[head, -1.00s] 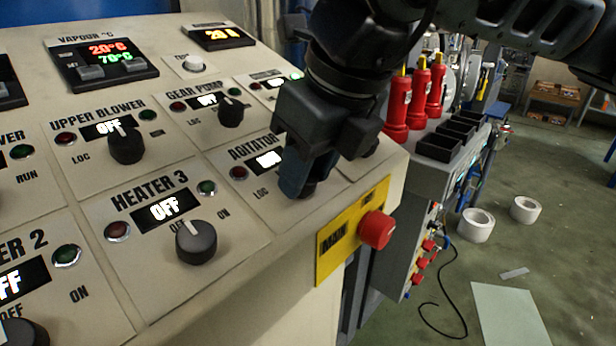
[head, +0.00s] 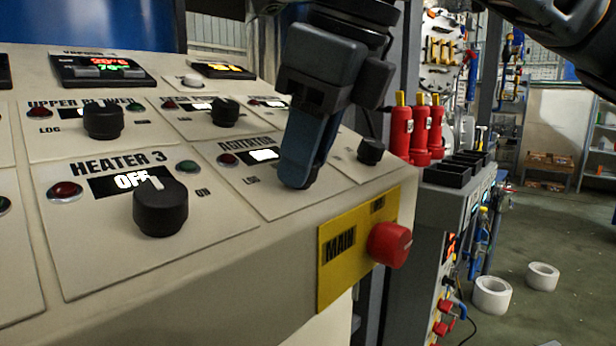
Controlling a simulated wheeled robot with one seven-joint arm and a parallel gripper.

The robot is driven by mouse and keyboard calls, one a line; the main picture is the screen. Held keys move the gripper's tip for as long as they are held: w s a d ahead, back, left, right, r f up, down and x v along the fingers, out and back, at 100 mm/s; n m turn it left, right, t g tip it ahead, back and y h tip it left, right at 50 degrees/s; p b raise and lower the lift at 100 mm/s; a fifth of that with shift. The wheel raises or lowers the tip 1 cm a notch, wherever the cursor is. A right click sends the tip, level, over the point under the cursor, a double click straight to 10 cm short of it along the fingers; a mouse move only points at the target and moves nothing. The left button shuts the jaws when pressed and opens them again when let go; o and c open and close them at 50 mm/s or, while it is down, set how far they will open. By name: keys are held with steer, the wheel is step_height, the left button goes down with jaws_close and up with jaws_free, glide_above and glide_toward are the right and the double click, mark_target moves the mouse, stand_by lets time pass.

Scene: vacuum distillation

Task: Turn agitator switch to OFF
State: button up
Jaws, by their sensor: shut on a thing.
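The agitator panel (head: 268,198) sits right of the HEATER 3 panel on the sloped console. Its label is readable in part, and its small white display (head: 264,155) is lit but too small to read. My gripper (head: 298,182) points down over this panel, with its fingers shut around the agitator knob. The fingers hide nearly all of the knob, so I cannot see which way its pointer faces. The agitator's red lamp (head: 227,160) shows to the left of the display.
The HEATER 3 knob (head: 160,207) stands at the left, under a display reading OFF. Another black knob (head: 370,151) stands close right of my gripper. A red main switch (head: 389,245) on a yellow plate (head: 335,262) sticks out from the console's front edge.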

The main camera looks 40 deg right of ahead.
steer(key=n+b, duration=0.3)
steer(key=shift+f, duration=0.2)
steer(key=shift+r+n+b, duration=0.15)
steer(key=shift+n+b, duration=0.85)
steer(key=shift+n, duration=1.1)
steer(key=o, duration=1)
steer(key=shift+o, duration=0.2)
steer(key=shift+r, duration=0.1)
steer(key=v, duration=0.7)
steer(key=shift+s+d+r+p, duration=0.2)
steer(key=shift+s+r+p, duration=0.05)
steer(key=shift+r+p, duration=0.05)
